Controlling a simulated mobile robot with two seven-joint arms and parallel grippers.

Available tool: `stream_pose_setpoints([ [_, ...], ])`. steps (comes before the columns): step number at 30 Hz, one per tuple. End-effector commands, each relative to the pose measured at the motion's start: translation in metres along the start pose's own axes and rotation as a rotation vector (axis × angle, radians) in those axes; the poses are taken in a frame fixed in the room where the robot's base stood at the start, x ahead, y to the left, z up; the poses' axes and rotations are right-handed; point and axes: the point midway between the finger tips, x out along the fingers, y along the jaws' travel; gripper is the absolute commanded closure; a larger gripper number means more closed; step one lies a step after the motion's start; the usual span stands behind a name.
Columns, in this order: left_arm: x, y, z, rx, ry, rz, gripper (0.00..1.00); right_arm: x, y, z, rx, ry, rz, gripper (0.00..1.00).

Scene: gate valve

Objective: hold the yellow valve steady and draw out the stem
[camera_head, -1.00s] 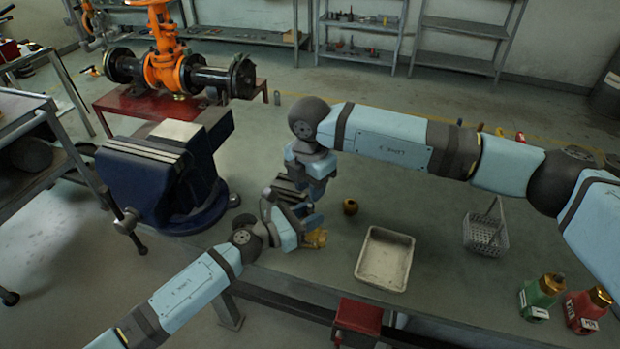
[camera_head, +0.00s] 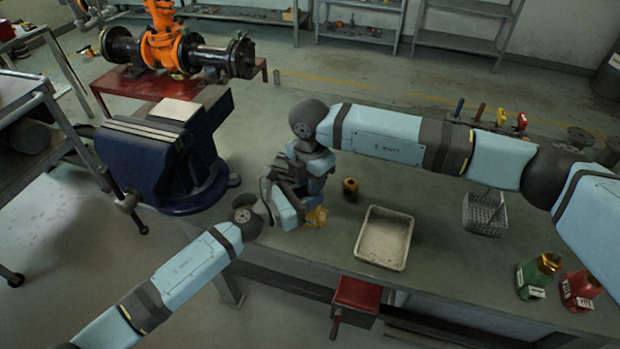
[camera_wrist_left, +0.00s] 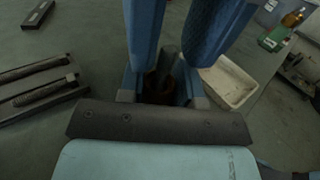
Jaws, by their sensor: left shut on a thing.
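The yellow valve (camera_head: 316,216) shows only in part in the head view, at the end of my left gripper (camera_head: 299,208) above the bench. My left gripper is shut on it. My right gripper (camera_head: 308,182) reaches down from above, close against the left one. Its fingertips are hidden, so its opening cannot be told. In the left wrist view, a dark rod (camera_wrist_left: 169,68), perhaps the stem, stands between two blue finger-like parts. A dark, shaded part lies at its base; the valve's yellow is not clear there.
A pale tray (camera_head: 385,238) and a small brass-coloured part (camera_head: 350,187) lie on the bench (camera_head: 430,230). A big blue vise (camera_head: 165,155) stands left of the grippers.

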Motion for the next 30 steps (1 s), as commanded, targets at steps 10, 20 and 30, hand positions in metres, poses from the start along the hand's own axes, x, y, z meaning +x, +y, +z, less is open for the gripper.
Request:
stream_pose_setpoints([
  [10, -0.0002, 0.0000, -0.0005, 0.000, 0.001, 0.000, 1.00, -0.0002, 0.0000, 0.0000, 0.000, 0.000, 0.000, 1.00],
  [20, -0.0002, 0.0000, -0.0005, 0.000, 0.001, 0.000, 1.00, -0.0015, 0.0001, 0.0001, 0.000, 0.000, 0.000, 1.00],
  [30, -0.0002, 0.0000, -0.0006, 0.000, 0.001, 0.000, 1.00, -0.0066, 0.0001, 0.0003, 0.001, 0.000, 0.000, 1.00],
])
